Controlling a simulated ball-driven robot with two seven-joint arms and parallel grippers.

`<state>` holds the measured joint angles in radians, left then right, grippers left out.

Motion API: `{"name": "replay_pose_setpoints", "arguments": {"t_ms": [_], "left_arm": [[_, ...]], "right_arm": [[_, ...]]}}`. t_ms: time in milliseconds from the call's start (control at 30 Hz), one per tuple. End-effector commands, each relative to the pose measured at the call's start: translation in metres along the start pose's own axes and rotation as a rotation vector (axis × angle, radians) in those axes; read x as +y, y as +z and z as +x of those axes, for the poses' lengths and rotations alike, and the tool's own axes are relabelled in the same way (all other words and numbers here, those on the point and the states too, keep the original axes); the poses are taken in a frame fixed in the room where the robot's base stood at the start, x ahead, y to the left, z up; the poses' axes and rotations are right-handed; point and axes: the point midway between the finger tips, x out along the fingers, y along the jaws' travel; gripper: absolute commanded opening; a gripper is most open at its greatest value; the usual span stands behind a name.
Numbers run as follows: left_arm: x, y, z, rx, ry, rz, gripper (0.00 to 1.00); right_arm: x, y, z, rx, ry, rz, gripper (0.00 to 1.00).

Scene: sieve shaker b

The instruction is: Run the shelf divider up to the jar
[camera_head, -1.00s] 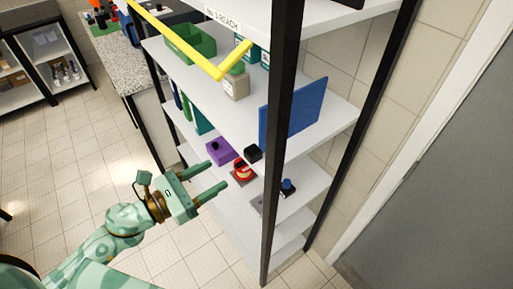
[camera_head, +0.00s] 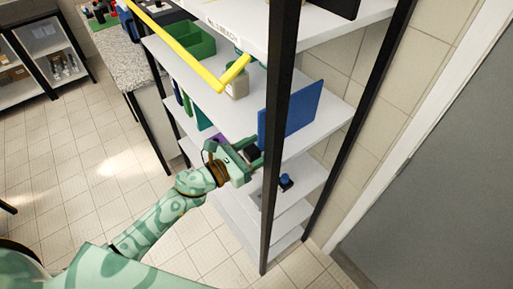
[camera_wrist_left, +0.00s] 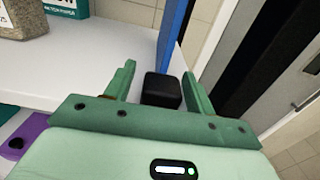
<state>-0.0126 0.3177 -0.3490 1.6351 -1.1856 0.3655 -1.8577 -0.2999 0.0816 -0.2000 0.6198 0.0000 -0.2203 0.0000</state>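The shelf divider is a blue upright panel (camera_head: 290,118) on the middle shelf, with a black block (camera_wrist_left: 161,90) at its front edge. The panel shows edge-on in the left wrist view (camera_wrist_left: 175,35). The jar (camera_head: 238,86), beige with a green lid, stands to the left on the same shelf, apart from the panel; its lower part is at the top left of the left wrist view (camera_wrist_left: 22,20). My left gripper (camera_wrist_left: 158,75) is open, its fingers either side of the black block, with a gap on the left side. My right gripper is not in view.
A yellow bar (camera_head: 190,52) runs along the shelf front above the jar. A black post (camera_head: 277,140) stands just right of my left gripper. A green bin (camera_head: 195,40) is beyond the jar. The shelf (camera_head: 225,112) between jar and panel is clear.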

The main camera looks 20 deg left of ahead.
Motion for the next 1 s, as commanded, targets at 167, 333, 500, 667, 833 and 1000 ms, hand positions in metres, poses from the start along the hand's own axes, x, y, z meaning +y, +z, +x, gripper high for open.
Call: {"name": "replay_pose_setpoints", "arguments": {"t_ms": [167,333,500,667,833,1000], "left_arm": [[0.000,0.000,0.000,0.000,0.000,0.000,0.07],[0.002,0.000,0.000,0.000,0.000,0.000,0.00],[0.018,-0.002,0.000,-0.001,0.001,0.004,0.00],[0.054,-0.004,0.000,-0.002,0.002,0.006,0.00],[0.101,-0.007,0.000,-0.001,0.002,0.007,0.00],[0.142,-0.007,0.000,-0.002,0.003,0.004,0.00]], "right_arm": [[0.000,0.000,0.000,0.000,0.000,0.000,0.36],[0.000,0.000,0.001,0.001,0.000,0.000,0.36],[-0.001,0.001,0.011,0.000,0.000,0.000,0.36],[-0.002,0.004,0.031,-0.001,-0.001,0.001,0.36],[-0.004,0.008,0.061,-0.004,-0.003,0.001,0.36],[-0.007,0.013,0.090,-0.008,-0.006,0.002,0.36]]}}
